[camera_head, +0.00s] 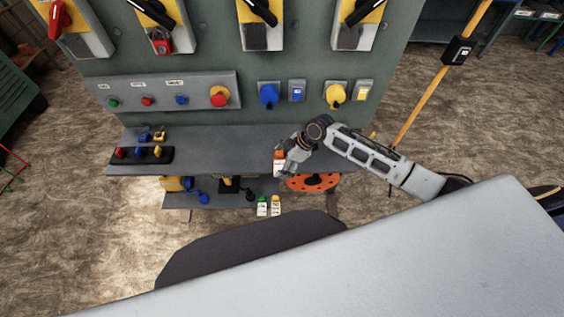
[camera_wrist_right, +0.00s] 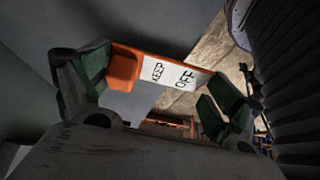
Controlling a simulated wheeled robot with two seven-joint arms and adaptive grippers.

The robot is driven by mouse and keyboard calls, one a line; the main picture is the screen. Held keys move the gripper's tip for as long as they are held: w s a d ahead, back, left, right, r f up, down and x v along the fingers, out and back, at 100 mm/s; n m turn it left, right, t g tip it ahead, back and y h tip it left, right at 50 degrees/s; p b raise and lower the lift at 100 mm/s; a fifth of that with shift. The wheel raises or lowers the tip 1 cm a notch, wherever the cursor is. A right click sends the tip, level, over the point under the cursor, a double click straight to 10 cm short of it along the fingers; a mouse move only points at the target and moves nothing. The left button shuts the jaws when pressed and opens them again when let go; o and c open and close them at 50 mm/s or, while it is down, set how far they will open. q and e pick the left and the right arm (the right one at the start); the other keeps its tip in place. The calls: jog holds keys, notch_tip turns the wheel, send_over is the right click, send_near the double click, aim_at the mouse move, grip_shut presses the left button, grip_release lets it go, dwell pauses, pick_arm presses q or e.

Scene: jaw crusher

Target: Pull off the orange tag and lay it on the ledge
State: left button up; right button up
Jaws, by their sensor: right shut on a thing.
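The orange tag (camera_head: 279,155) shows at the front of the ledge, with a white lower part. In the right wrist view the tag (camera_wrist_right: 125,66) has a white label reading KEEP OFF. My right gripper (camera_head: 287,160) is at the tag, and its green-padded fingers (camera_wrist_right: 160,90) stand at either end of it, shut on it. The grey ledge (camera_head: 225,143) runs below the control panel, and its middle is bare. Whether the tag touches the ledge is hard to tell. My left gripper is not in view.
A dark tray (camera_head: 140,163) with coloured padlocks lies at the ledge's left end, two small padlocks (camera_head: 152,135) behind it. An orange disc (camera_head: 313,182) sits below the ledge's right end. A lower shelf (camera_head: 220,206) carries bottles and other items. Switches line the panel above.

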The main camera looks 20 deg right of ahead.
jog(key=shift+f, duration=0.45)
dwell(0.3)
